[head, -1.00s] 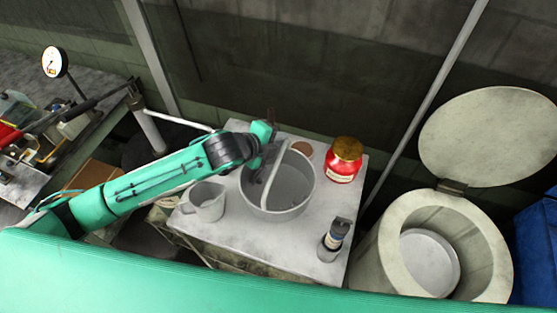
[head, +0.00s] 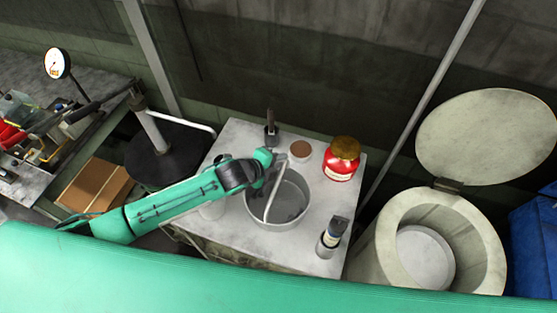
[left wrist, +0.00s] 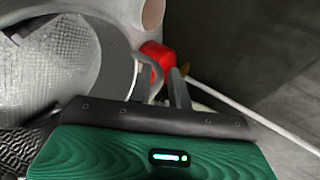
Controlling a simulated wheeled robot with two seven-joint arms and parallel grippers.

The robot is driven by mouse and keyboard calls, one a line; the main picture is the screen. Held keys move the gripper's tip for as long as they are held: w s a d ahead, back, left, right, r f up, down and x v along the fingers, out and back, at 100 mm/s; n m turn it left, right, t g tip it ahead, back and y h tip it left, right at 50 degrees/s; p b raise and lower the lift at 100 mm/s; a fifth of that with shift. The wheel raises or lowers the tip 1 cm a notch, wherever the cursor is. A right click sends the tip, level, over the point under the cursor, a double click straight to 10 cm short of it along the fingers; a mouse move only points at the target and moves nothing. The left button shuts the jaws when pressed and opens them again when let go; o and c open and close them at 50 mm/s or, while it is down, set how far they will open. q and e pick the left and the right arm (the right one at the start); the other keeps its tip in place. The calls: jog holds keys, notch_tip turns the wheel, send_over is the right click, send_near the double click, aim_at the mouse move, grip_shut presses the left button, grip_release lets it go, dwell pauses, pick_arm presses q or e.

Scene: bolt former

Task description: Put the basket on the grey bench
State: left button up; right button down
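The basket (head: 292,205) is a round grey pail with a raised hoop handle. In the head view it stands upright over the middle of the small grey bench (head: 240,245); whether its base touches the top is hard to tell. In the left wrist view the basket (left wrist: 65,65) fills the upper left, beside a finger of my left gripper (left wrist: 178,88). My right gripper is not in view.
On the bench are a red jar (head: 341,160), a dark-topped bottle (head: 332,238), a round brown-topped item (head: 300,150) and a dark upright fitting (head: 271,128). A lidded pale drum (head: 385,250) stands at the right.

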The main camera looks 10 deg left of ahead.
pick_arm(q)
jog(key=shift+o, duration=0.9)
jog(key=shift+s+a, duration=0.1)
jog(key=b+v, duration=0.3)
jog(key=v, duration=0.9)
